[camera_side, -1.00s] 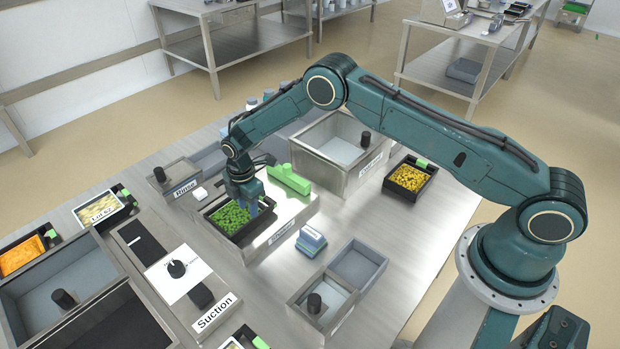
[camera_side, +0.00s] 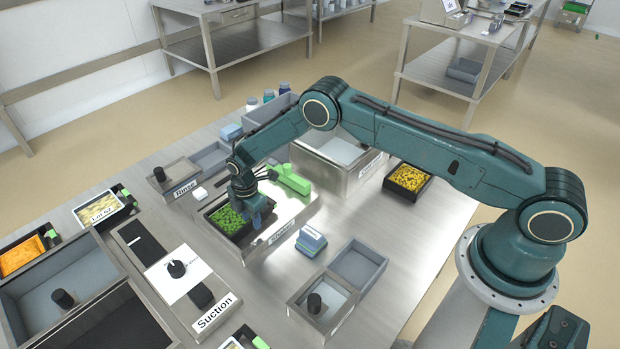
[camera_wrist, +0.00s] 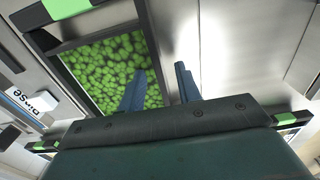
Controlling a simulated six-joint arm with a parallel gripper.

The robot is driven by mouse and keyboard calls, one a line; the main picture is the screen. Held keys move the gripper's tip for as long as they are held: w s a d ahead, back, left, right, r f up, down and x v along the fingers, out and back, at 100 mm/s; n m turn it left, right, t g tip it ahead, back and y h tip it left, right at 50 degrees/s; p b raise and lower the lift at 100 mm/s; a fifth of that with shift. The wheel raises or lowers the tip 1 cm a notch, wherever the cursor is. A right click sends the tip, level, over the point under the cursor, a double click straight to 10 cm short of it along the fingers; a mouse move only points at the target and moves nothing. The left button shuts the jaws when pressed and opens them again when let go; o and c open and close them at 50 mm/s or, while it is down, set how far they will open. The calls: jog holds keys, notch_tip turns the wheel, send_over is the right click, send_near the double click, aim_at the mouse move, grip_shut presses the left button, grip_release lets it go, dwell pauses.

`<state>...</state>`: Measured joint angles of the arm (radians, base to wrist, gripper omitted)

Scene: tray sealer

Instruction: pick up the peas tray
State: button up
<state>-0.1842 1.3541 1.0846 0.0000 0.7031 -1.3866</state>
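The peas tray (camera_side: 230,235) is a dark open tray full of green peas (camera_wrist: 100,70), standing on the bright metal bed of the sealer. My gripper (camera_side: 257,217) is low over the tray's right-hand side, pointing down. In the wrist view its two blue fingers (camera_wrist: 160,88) stand apart. One finger is over the peas, the other is outside the tray, with the dark tray rim (camera_wrist: 151,45) running between them. I cannot tell whether either finger touches the rim. The tray's far right side is partly hidden by my gripper.
A blue sponge-like block (camera_side: 311,240) lies to the right, near two grey bins (camera_side: 358,268). A tray of yellow food (camera_side: 407,180) is further right. The Rinse station (camera_side: 178,180) is behind left.

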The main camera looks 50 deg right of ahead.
grip_shut()
jog(key=shift+r, duration=0.2)
dwell(0.3)
notch_tip(320, 180, up, 20)
jog(key=shift+f, duration=0.15)
dwell(0.5)
dwell(0.5)
